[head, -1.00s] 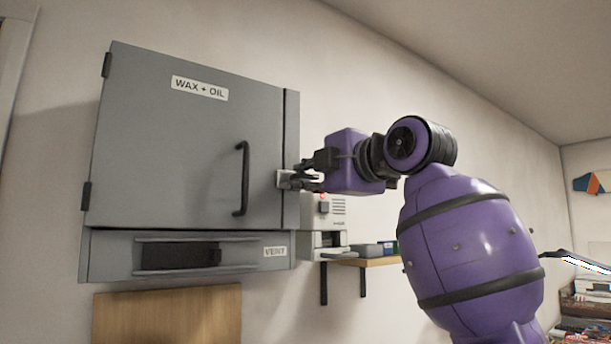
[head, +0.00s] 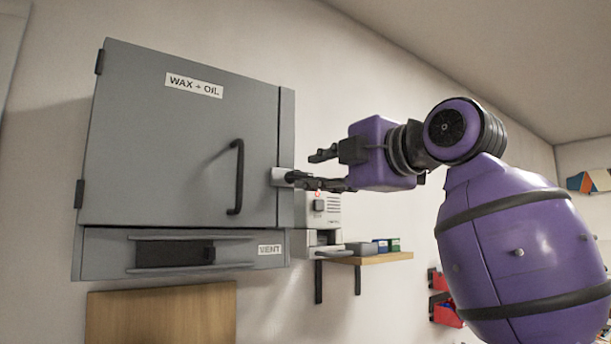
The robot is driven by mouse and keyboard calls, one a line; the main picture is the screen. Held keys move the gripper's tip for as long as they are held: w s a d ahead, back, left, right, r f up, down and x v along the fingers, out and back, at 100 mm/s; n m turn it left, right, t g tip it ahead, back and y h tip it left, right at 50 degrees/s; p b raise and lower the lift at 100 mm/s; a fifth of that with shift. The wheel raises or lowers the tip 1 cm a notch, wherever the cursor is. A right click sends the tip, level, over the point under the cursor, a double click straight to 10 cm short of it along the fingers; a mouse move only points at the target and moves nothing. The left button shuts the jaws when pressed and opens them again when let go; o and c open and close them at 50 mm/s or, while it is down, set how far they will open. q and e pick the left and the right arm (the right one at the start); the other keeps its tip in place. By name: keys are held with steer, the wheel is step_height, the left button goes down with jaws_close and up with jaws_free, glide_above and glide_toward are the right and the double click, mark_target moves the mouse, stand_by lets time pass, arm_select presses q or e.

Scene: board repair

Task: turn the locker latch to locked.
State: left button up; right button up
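The grey wall locker (head: 180,150) has its door shut, with a "WAX + OIL" label and a black vertical handle (head: 236,178). The latch (head: 281,177) is a small silver piece at the door's right edge, with a dark part reaching right. I cannot tell from here whether it is at locked.
A vent drawer (head: 175,254) sits under the door. A pale device (head: 322,213) with a red light is on the wall below my gripper. A wooden shelf (head: 375,258) holds small boxes. Red bins (head: 445,312) are low at right. The wall above my gripper is clear.

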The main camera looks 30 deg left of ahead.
arm_select(q)
steer(key=v, duration=0.5)
steer(key=shift+s+d, duration=0.15)
steer(key=shift+d, duration=0.25)
